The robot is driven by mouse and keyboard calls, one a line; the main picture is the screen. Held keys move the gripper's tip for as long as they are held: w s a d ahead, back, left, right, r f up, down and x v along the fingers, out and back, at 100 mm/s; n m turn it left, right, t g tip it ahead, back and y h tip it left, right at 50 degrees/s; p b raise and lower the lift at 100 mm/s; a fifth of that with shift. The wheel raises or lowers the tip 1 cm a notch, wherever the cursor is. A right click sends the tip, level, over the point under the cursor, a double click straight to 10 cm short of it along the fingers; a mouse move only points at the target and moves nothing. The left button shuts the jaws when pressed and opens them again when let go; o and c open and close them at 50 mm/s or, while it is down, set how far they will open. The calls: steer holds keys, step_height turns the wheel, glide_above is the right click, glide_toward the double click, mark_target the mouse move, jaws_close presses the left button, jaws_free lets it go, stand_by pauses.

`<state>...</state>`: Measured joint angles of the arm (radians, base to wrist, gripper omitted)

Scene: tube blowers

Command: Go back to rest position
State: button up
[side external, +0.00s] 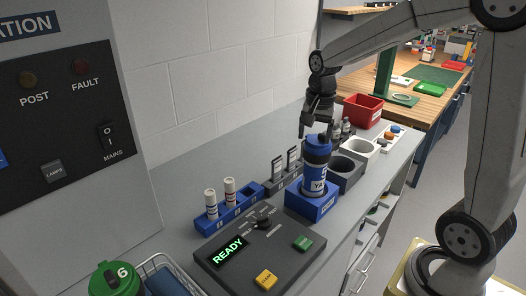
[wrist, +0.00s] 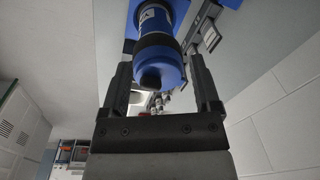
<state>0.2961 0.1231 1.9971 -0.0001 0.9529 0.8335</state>
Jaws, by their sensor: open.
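My gripper (side external: 318,127) is open above the top of a blue cylinder (side external: 316,165), which stands upright in a blue block (side external: 312,204). Whether a finger touches the cylinder cannot be told.
A dark panel (side external: 225,275) with a READY display lies in front. A white wall (side external: 215,90) is at the back.

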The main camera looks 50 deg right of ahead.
steer(key=s+a+f+n+t, duration=0.1)
steer(key=s+a+f+n, duration=0.8)
steer(key=n, duration=0.4)
steer(key=shift+a+f+t, duration=0.4)
steer(key=shift+a+f, duration=0.45)
steer(key=shift+a, duration=0.3)
steer(key=shift+w, duration=0.1)
